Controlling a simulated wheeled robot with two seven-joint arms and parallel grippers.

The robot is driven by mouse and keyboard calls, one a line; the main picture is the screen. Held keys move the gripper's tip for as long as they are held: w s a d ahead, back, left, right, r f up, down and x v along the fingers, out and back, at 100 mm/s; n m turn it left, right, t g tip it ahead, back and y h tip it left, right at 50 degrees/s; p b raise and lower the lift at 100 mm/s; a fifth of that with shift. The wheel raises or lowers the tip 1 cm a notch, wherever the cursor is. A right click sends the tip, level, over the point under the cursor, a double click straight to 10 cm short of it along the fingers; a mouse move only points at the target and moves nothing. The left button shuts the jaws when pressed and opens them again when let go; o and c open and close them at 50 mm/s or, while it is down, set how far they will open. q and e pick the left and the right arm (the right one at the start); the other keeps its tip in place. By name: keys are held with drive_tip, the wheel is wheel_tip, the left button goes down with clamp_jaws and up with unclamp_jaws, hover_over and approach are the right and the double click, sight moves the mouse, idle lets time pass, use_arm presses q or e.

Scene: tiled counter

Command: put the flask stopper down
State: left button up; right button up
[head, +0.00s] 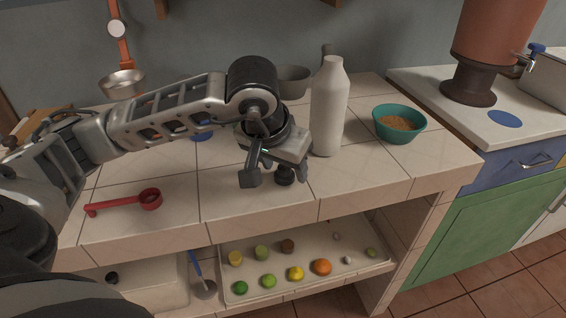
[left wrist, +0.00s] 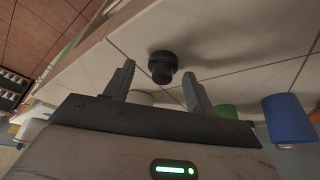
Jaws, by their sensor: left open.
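The flask stopper (head: 284,175) is a small, dark, round-topped piece on the tiled counter (head: 235,208), near its front edge. My left gripper (head: 276,177) is right over it, pointing down, with its fingers spread on either side. In the left wrist view the stopper (left wrist: 162,66) rests on the pale tiles just past the open fingertips (left wrist: 158,78), apart from both fingers. Nothing is held in the jaws. My right gripper is not in view.
A white bottle (head: 329,108) stands close right of my left gripper. A teal bowl (head: 399,124) is farther right, a grey bowl (head: 293,82) behind. A red scoop (head: 125,203) lies at the left front. Bare tiles separate scoop and gripper. Below is a tray (head: 307,287) of fruit.

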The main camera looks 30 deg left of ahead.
use_arm(q)
drive_tip(key=v, duration=1.2)
drive_tip(key=shift+p, duration=0.45)
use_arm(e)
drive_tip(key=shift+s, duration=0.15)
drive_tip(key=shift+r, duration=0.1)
